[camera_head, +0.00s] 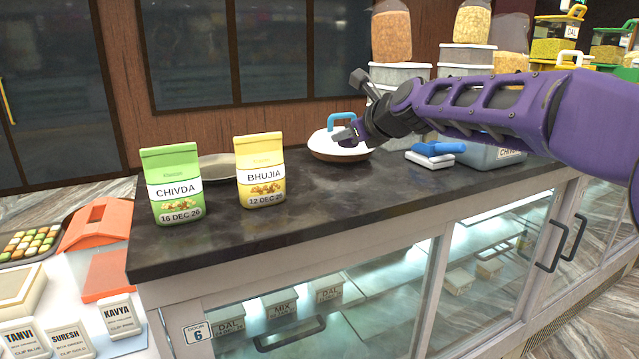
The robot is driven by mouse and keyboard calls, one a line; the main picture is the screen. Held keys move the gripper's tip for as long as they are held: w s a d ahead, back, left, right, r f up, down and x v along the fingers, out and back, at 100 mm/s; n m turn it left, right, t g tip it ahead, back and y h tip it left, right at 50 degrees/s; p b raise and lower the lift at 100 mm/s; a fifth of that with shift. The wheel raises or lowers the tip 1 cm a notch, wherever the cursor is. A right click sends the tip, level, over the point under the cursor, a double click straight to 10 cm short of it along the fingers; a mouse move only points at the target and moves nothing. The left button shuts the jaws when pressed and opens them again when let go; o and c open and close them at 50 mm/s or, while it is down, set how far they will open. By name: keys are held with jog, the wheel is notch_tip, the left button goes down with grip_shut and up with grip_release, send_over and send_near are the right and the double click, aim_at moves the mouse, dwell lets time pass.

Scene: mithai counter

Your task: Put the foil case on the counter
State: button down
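I cannot make out a foil case for certain in this view. A shallow round metal dish (217,168) lies on the counter, partly hidden behind the two packets. The counter (330,203) has a dark stone top above a glass display case.
A green CHIVDA packet (174,186) and a yellow BHUJIA packet (261,172) stand upright on the left part of the counter. A blue-handled tool (432,150) lies right of the lid, by a labelled tub (482,157). The front middle of the counter top is clear.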

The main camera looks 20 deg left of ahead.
aim_at(343, 185)
notch_tip(343, 185, down, 8)
jog(key=shift+d+f+b, duration=0.1)
jog(key=shift+b, duration=0.45)
jog(key=c, duration=1)
grip_release()
jog(key=b+v, duration=0.1)
jog(key=v, duration=0.7)
jog(key=shift+s+d, duration=0.15)
jog(key=shift+d, duration=0.2)
jog(key=shift+b+v, duration=0.35)
jog(key=shift+v, duration=1.3)
jog(key=shift+s+a, duration=0.1)
